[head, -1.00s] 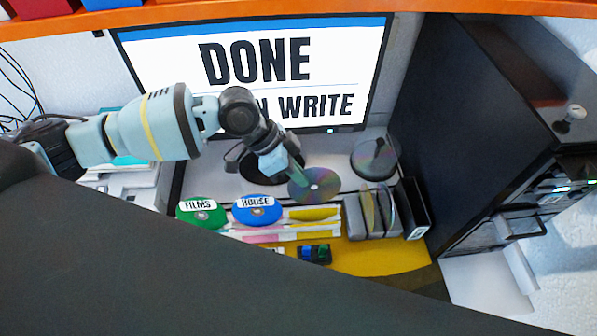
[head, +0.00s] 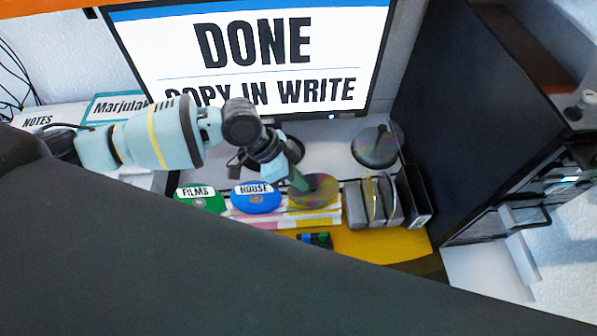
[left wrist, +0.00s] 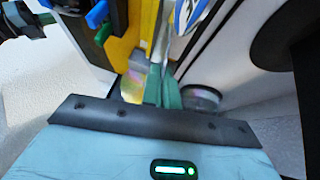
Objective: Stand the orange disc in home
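My left gripper (head: 301,182) comes in from the left and is shut on a disc (head: 322,188) with an olive-brown, rainbow sheen. Its green fingers (left wrist: 162,88) are close together in the left wrist view. The disc is tilted and sits over the yellow-marked place in the rack (head: 300,224), just right of the blue HOUSE disc (head: 257,200). I cannot tell whether it touches the rack. The green FILMS disc (head: 200,200) stands left of HOUSE. No label reading "home" is legible. My right gripper is out of view.
Grey holders (head: 356,205) with discs on edge stand right of the rack. A black spindle stand (head: 378,148) is behind them. A monitor (head: 255,60) is at the back, and a dark cabinet (head: 480,110) on the right. A yellow mat (head: 385,243) lies in front.

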